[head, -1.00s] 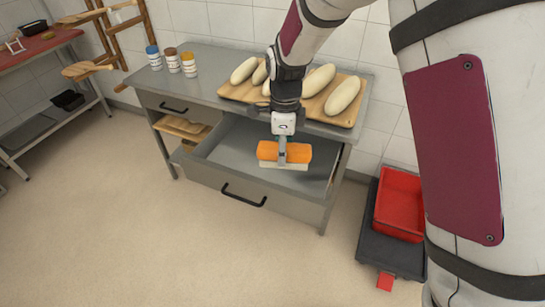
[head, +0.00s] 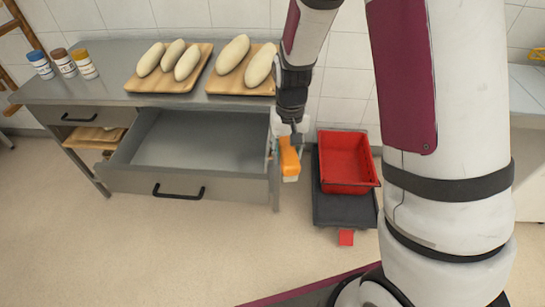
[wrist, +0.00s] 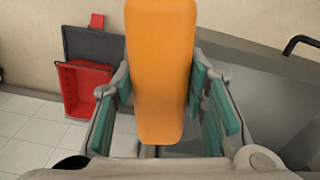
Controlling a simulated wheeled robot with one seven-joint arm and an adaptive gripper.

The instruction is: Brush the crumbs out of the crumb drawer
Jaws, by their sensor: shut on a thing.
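The crumb drawer (head: 200,142) is pulled open below the grey worktable, and its grey floor looks bare; crumbs cannot be made out at this size. My gripper (head: 290,150) is shut on a brush with an orange body (head: 290,158) and pale bristles (head: 290,178). The gripper and brush are beside the drawer's right end, between it and the red bin. In the wrist view, the orange brush body (wrist: 160,70) stands between the teal finger pads, with part of the drawer (wrist: 265,85) to the right.
A red bin (head: 346,188) sits on a dark wheeled base (head: 345,210) right of the drawer. The worktable (head: 115,88) holds two wooden boards (head: 130,85) of pale dough loaves and several jars (head: 62,62). The floor in front (head: 120,245) is clear.

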